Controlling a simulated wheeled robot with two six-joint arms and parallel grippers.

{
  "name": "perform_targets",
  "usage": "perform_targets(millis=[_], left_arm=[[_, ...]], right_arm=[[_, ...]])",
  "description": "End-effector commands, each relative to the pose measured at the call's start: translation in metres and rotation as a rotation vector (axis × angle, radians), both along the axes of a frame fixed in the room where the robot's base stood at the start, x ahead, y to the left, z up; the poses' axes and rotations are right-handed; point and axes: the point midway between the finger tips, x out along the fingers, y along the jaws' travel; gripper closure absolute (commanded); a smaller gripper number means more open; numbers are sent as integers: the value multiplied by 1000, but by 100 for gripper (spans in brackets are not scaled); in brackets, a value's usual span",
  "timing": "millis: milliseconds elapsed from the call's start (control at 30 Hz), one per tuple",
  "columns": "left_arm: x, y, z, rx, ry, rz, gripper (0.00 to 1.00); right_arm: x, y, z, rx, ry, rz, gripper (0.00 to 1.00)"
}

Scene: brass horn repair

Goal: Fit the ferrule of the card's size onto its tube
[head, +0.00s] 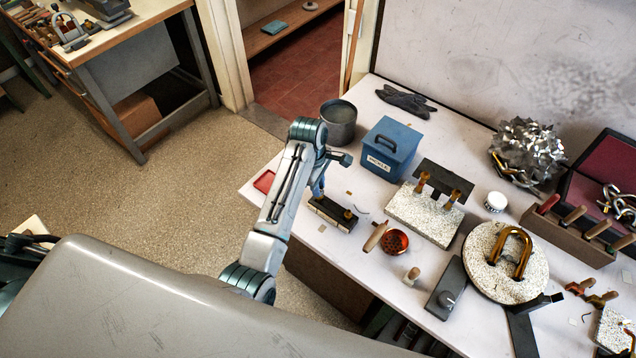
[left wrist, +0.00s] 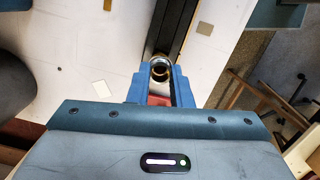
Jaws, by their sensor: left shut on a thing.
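My left gripper (head: 318,190) is low over the front left of the bench, beside a long dark block (head: 333,213). In the left wrist view its blue fingers (left wrist: 160,85) are shut on a small silvery ring, the ferrule (left wrist: 160,64), with a brownish inside. The dark block (left wrist: 174,30) runs just beyond it there. In the head view the ferrule is too small to make out. A brass U-shaped tube (head: 526,256) stands on a round speckled disc (head: 491,276) at the right. I cannot make out a readable size card. My right gripper is not in view.
A red tray (head: 264,181) lies by the bench's left edge. A blue lidded box (head: 390,150) and grey pot (head: 338,124) stand behind. A speckled block (head: 420,215), an orange-red dish (head: 396,241) and a wooden-handled tool (head: 375,237) lie between the gripper and the disc.

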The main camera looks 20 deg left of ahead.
Motion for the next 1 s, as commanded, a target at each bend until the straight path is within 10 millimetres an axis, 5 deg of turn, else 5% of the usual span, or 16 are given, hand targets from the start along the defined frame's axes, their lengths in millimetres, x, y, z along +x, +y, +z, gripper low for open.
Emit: perform_targets(millis=[1000], left_arm=[[0,0,-8,0,0,0,100]], right_arm=[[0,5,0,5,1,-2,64]])
